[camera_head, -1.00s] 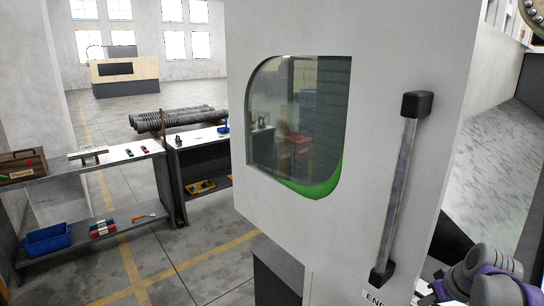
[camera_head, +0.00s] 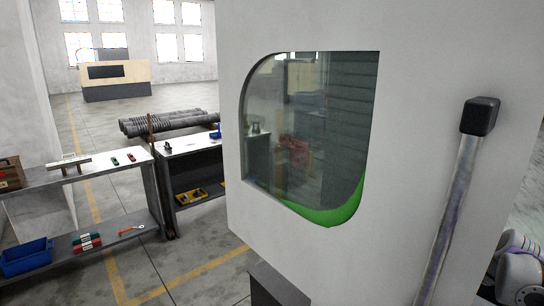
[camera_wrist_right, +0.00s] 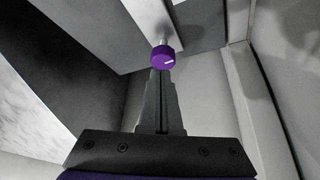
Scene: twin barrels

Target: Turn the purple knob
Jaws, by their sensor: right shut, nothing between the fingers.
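The purple knob (camera_wrist_right: 163,57) is a small round cap with a white mark, on a short metal shaft under a light panel in the right wrist view. My right gripper (camera_wrist_right: 162,72) is shut and empty, its fingers pointing at the knob. The fingertips are at the knob's lower edge in the picture; I cannot tell whether they touch it. The knob is not visible in the head view, where part of my arm shows at the lower right edge. My left gripper is in neither view.
A large white machine door (camera_head: 420,90) with a window (camera_head: 310,130) and long bar handle (camera_head: 450,215) fills the head view's right. Dark-sided shelves (camera_head: 110,185) with tools and a blue bin (camera_head: 26,257) stand at left. Floor lies between.

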